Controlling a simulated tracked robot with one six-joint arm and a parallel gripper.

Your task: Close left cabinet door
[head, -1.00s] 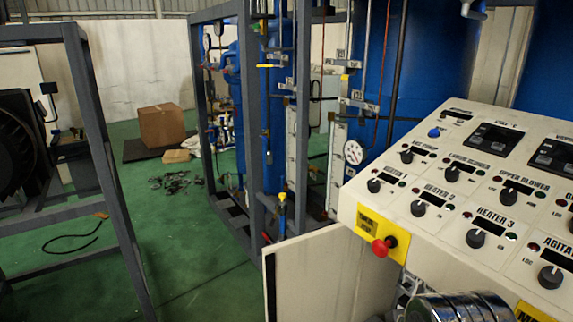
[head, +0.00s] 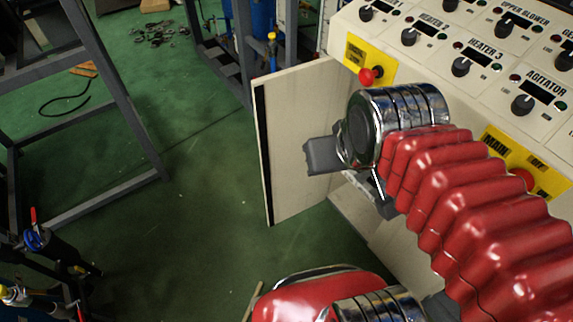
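The left cabinet door (head: 291,110) is a cream panel with a dark strip along its free left edge. It stands open, sticking out from the control cabinet below the sloped panel. My gripper (head: 350,175) is partly visible beyond the chrome wrist of my red arm. One grey part of it overlaps the door's face in the picture; another dark part shows lower right, near the cabinet opening. I cannot tell whether it touches the door. The wrist hides its fingertips, so its opening is unclear. The cabinet opening (head: 365,215) is partly hidden by my arm.
The control panel (head: 440,50) with knobs and a red button (head: 367,76) sits just above my wrist. A grey frame (head: 115,95) stands left, and piping with valves (head: 45,245) is at lower left.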

